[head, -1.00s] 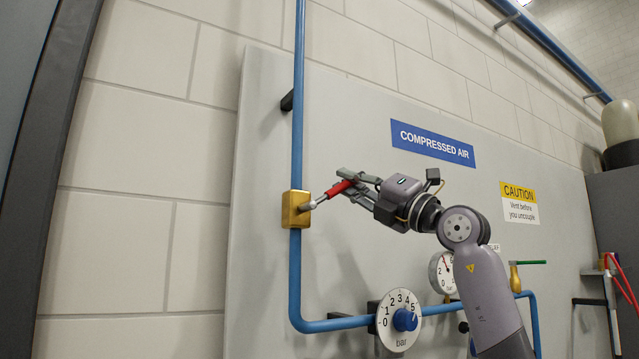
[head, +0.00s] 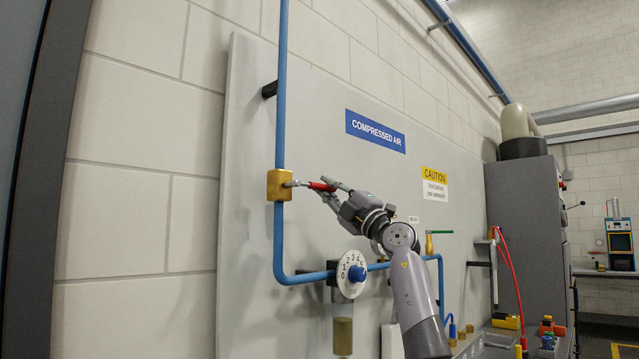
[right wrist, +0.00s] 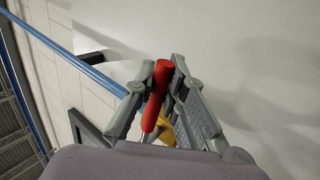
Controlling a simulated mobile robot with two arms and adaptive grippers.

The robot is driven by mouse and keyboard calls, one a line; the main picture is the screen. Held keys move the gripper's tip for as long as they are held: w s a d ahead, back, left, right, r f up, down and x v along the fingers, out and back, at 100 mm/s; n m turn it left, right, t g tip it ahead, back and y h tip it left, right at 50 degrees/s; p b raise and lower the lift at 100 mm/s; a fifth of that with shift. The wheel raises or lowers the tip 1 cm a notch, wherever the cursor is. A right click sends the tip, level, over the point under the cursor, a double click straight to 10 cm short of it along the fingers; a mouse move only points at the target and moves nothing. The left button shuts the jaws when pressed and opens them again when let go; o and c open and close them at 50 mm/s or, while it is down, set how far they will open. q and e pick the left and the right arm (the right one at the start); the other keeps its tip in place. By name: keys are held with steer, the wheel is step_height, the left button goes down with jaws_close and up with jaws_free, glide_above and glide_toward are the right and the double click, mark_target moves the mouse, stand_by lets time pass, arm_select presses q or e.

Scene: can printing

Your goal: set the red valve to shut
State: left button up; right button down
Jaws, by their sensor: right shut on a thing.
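The red valve has a brass body (head: 280,185) on the vertical blue pipe. Its red handle (head: 321,186) points out to the right, across the pipe, on a metal stem. My right gripper (head: 329,187) is shut on the red handle, with its arm coming up from the lower right. In the right wrist view the red handle (right wrist: 157,92) lies between the two grey fingers, and part of the brass body (right wrist: 167,130) shows behind it. My left gripper is not in view.
A regulator dial (head: 351,274) with a blue knob sits below the valve. A green-handled valve (head: 430,240) is to the right. A blue sign (head: 375,131) and a caution sign (head: 434,184) are on the panel. A grey cabinet (head: 520,225) stands farther right.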

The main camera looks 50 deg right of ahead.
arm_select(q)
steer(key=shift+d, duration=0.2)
arm_select(e)
steer(key=c, duration=1.7)
jaws_free()
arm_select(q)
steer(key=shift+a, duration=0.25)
arm_select(e)
steer(key=shift+o, duration=0.5)
steer(key=v, duration=1.2)
